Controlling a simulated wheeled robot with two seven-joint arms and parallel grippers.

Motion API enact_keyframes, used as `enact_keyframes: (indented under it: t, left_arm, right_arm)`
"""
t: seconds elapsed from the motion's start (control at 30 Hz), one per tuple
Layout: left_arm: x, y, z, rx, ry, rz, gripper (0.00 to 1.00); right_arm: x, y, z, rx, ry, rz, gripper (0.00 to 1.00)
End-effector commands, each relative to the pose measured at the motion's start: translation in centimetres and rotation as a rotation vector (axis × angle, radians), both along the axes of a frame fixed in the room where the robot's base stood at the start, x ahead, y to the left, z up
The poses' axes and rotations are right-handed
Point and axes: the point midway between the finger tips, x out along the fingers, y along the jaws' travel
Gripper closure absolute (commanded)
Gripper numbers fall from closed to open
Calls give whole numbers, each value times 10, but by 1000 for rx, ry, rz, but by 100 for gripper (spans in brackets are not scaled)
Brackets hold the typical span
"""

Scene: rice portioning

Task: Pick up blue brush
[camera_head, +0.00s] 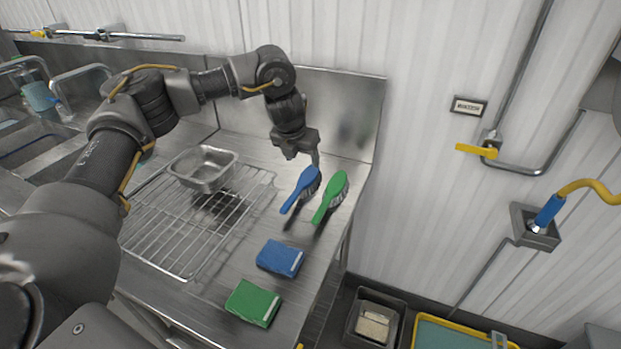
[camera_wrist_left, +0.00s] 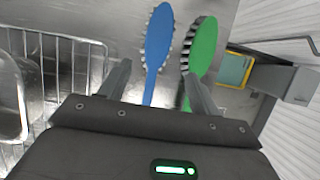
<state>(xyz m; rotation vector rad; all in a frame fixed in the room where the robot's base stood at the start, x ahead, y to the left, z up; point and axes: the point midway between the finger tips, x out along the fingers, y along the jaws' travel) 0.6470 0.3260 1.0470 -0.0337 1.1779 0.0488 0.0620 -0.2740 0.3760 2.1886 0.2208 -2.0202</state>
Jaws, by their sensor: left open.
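The blue brush (camera_head: 301,188) lies on the steel counter, its dark bristles showing at its right side. A green brush (camera_head: 330,196) lies close beside it on the right. My left gripper (camera_head: 302,160) is open and empty above the far end of the brushes. In the left wrist view, the blue brush (camera_wrist_left: 157,50) shows between the line of the two fingers (camera_wrist_left: 160,80), nearer the left one. There the green brush (camera_wrist_left: 201,50) is partly hidden behind the right finger. My right gripper is not in view.
A steel pan (camera_head: 203,170) sits on a wire rack (camera_head: 180,232) to the left. A blue sponge pack (camera_head: 280,258) and a green one (camera_head: 253,303) lie nearer on the counter (camera_head: 236,262). A wall panel (camera_head: 300,100) stands behind.

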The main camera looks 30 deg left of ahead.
Motion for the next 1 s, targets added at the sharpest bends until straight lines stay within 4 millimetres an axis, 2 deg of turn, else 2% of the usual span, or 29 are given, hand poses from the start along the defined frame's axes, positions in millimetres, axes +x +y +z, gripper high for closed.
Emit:
enact_keyframes:
  t: [0.3, 0.6, 0.77, 0.9, 1.0]
  left_arm:
    - [16, 3, -41, 0, 3, 4, 37]
    - [20, 3, -53, 2, 3, 3, 37]
    - [27, 5, -73, 3, 5, 3, 37]
    - [34, 5, -91, 1, 3, 4, 37]
    - [36, 6, -96, 2, 1, 3, 37]
  right_arm:
    - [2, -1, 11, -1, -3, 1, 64]
    - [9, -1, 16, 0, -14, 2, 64]
    - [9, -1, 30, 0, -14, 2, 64]
    - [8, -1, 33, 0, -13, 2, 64]
    - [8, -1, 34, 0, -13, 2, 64]
